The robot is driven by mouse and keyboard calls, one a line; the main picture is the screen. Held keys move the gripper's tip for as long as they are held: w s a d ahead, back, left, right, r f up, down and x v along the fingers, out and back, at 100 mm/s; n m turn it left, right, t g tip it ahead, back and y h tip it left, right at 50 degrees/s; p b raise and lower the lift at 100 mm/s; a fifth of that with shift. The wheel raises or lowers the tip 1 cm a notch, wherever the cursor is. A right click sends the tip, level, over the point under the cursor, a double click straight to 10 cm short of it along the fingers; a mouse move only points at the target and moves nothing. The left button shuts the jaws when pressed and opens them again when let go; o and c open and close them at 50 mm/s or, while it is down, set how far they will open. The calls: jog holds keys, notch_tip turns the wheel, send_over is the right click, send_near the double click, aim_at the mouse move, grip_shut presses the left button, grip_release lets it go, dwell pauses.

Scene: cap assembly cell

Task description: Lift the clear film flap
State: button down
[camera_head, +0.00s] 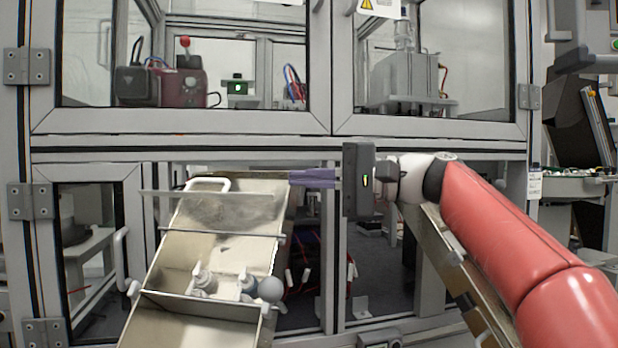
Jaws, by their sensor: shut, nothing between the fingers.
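A metal chute (205,247) slopes down toward me from the cell's lower opening. What looks like the clear film flap (225,208) hangs across its upper part, below a thin horizontal bar. The film is hard to tell from the metal behind it. My gripper (293,178) points left, with its purple fingers shut and empty. The fingertips are near the chute's top right corner, to the right of and slightly above the flap. I cannot tell any contact between them.
Several pump caps (203,280) lie in the chute's lower part. A white handle (208,184) is above the flap. The cell's frame beam (270,147) runs just above my gripper. A second chute (455,260) is at the right, partly behind my red arm.

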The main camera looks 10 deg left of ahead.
send_over(252, 233)
jog(key=w, duration=0.4)
jog(key=s, duration=0.3)
jog(key=shift+s+a+f, duration=0.1)
jog(key=shift+s+a, duration=0.05)
jog(key=shift+s, duration=0.05)
